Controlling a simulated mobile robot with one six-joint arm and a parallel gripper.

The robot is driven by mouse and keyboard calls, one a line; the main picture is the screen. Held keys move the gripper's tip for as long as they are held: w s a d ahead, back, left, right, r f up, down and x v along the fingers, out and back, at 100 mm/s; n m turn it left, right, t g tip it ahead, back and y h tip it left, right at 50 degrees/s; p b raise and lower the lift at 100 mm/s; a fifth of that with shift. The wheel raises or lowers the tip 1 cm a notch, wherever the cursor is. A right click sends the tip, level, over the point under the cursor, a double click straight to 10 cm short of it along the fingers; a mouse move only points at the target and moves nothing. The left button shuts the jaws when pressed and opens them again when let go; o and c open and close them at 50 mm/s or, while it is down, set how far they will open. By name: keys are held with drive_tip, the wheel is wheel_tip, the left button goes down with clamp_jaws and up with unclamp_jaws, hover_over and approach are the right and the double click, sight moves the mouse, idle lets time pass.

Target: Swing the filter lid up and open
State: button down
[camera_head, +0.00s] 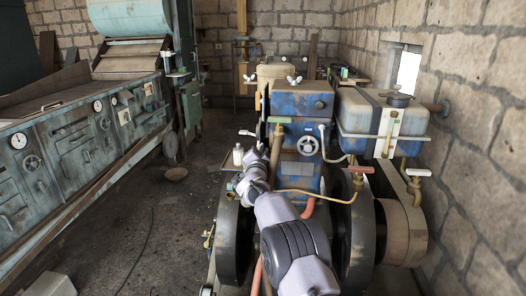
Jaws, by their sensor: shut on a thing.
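My gripper (254,157) is at the left side of the blue engine (300,104), at the end of my pale arm reaching up from the bottom. It is shut on the filter lid, which is small and mostly hidden by the fingers and wrist, so its angle cannot be told. A small whitish bottle-shaped part (238,155) stands just left of the gripper.
A tank (385,118) with a dark cap stands right of the engine. A red-handled valve (361,170) and large dark flywheels (232,235) flank my arm. A control bench (60,165) lines the left. The floor (150,225) between is mostly clear.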

drive_tip(key=shift+f, duration=0.2)
drive_tip(key=c, duration=1.9)
unclamp_jaws()
drive_tip(key=shift+d, duration=0.1)
drive_tip(key=o, duration=0.4)
drive_tip(key=shift+w+f, duration=0.15)
drive_tip(key=shift+w, duration=0.05)
drive_tip(key=shift+s, duration=0.1)
drive_tip(key=s+a+p, duration=0.1)
drive_tip(key=s+a, duration=0.2)
drive_tip(key=s, duration=1.4)
drive_tip(key=shift+a+r, duration=0.2)
